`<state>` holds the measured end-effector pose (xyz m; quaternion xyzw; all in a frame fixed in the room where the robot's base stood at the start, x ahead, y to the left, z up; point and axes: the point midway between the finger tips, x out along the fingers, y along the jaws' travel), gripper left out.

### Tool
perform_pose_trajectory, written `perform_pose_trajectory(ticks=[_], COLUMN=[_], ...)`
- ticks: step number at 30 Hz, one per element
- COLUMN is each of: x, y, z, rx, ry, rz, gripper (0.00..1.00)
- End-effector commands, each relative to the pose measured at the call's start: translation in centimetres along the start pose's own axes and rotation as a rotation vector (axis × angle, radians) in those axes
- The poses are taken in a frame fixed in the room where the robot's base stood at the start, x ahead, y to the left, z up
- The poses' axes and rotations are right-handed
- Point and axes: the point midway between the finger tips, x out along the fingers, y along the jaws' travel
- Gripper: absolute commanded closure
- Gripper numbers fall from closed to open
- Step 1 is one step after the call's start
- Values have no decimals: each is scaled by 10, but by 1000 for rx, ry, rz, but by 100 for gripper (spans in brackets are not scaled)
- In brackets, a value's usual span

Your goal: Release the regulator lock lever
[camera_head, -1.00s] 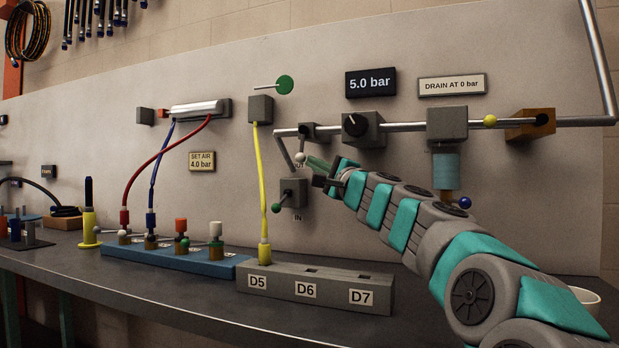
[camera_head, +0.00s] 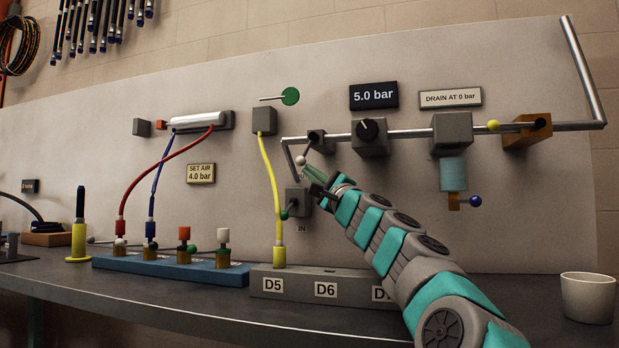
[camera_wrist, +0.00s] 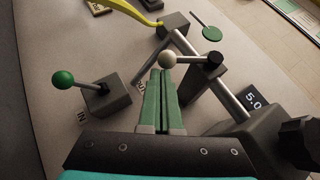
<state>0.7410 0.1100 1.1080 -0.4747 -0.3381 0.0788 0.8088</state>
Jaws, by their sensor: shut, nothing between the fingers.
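The regulator (camera_head: 369,138) is a grey block with a black knob, on the metal pipe under the "5.0 bar" display. Left of it on the pipe, a small grey block (camera_head: 316,140) carries a lever with a white ball (camera_head: 300,160); the ball also shows in the wrist view (camera_wrist: 167,58). A lever with a green ball (camera_wrist: 64,78) stands on a lower block marked IN. No label shows which is the lock lever. My gripper (camera_head: 310,170) is shut and empty. Its green fingertips (camera_wrist: 161,72) lie just below the white ball; I cannot tell whether they touch.
A yellow hose (camera_head: 267,190) hangs left of the levers down to the D5 block (camera_head: 310,285). A blue rack (camera_head: 170,268) with several fittings stands farther left. A filter bowl (camera_head: 453,172) hangs right of the regulator. A white cup (camera_head: 588,298) stands at the bench's right end.

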Motion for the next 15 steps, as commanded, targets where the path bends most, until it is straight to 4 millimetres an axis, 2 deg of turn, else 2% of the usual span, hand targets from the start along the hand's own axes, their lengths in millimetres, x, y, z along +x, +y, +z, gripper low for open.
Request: perform_pose_trajectory(ticks=[12, 15], x=[20, 19], y=[8, 8], z=[14, 12], rx=[0, 0], ry=[-4, -2], rz=[0, -1], gripper=[100, 100])
